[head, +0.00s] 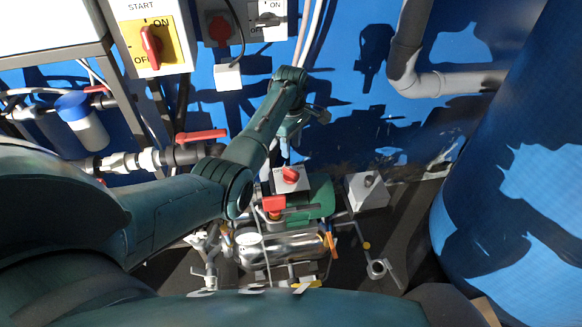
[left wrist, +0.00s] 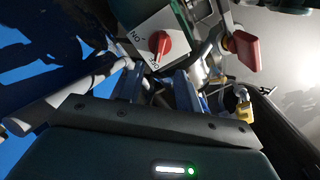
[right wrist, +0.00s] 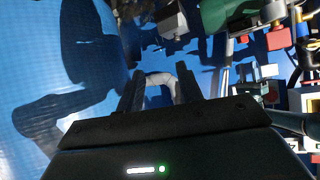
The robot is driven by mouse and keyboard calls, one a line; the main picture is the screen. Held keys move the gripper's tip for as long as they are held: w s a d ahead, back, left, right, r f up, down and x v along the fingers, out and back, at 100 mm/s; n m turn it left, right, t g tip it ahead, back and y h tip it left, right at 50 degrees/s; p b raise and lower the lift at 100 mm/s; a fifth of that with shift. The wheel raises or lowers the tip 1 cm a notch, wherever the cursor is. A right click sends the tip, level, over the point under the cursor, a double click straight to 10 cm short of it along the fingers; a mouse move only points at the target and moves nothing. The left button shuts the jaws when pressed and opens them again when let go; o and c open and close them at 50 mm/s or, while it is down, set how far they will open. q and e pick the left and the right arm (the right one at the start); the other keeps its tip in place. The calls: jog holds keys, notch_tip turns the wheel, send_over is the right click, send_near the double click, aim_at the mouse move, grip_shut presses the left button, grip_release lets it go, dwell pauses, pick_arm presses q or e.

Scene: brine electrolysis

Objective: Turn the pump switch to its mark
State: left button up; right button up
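The pump switch is a red knob (head: 290,175) on a white box beside the green pump motor (head: 320,197). In the left wrist view the red knob (left wrist: 160,42) shows close up on its white plate, with ON and OFF lettering; its pale line seems to lie toward OFF. My left gripper (head: 285,147) is just above the switch in the head view. In the left wrist view its fingers (left wrist: 157,82) are apart and empty, short of the knob; I see no contact. My right gripper (right wrist: 162,85) is open and empty, and is not visible in the head view.
A START box (head: 150,42) with another red knob is on the upper left. A red-handled valve (head: 201,135) is left of my left forearm, and a red lever (head: 273,203) sits just below the switch. A blue tank (head: 520,200) fills the right. A grey pipe (head: 440,83) runs behind.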

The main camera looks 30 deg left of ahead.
aim_at(291, 170)
pick_arm(q)
notch_tip(291, 170, down, 11)
jog(key=b, duration=0.3)
jog(key=shift+c, duration=0.5)
grip_shut()
